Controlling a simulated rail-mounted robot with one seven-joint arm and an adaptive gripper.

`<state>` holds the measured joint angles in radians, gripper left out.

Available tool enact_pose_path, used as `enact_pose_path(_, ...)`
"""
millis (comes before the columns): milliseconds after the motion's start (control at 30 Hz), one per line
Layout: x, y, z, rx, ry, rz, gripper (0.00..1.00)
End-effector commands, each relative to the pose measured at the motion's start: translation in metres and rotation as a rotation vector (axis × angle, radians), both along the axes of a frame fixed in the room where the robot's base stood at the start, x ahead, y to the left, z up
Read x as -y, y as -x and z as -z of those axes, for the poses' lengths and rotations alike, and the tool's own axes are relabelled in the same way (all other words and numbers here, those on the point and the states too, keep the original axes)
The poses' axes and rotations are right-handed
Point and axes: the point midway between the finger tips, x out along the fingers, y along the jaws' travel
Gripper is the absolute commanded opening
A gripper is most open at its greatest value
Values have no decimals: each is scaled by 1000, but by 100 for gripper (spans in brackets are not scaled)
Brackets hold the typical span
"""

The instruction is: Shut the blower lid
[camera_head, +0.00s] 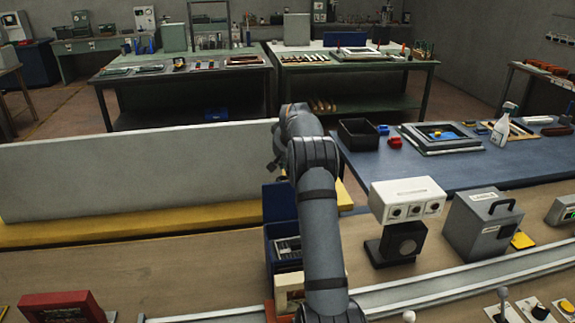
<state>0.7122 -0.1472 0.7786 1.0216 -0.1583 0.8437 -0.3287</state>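A blue box (271,240) stands on the wooden bench just left of my arm, with grey and dark parts showing inside. A blue panel (278,200) stands raised at its back and looks like an open lid; I take this box to be the blower, though no label shows. My grey arm crosses in front and hides the right side of the box and panel. The arm's far end is above and behind the raised panel. My gripper's fingers are hidden behind the arm, so their opening and any contact do not show.
A white box with round dials (408,198) on a black stand and a grey handled case (482,222) stand to the right. A long grey barrier (130,170) with a yellow base lies to the left. A blue table (470,165) holds a black bin (358,133) and a spray bottle (503,124).

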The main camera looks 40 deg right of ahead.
Motion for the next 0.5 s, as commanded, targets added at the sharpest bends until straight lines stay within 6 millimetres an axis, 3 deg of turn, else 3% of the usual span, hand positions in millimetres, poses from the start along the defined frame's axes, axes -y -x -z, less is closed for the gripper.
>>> enact_pose_path(200, -11, 23, -7, 3, 1, 1, 0)
enact_pose_path(500, -18, 35, -6, 4, 1, 2, 0)
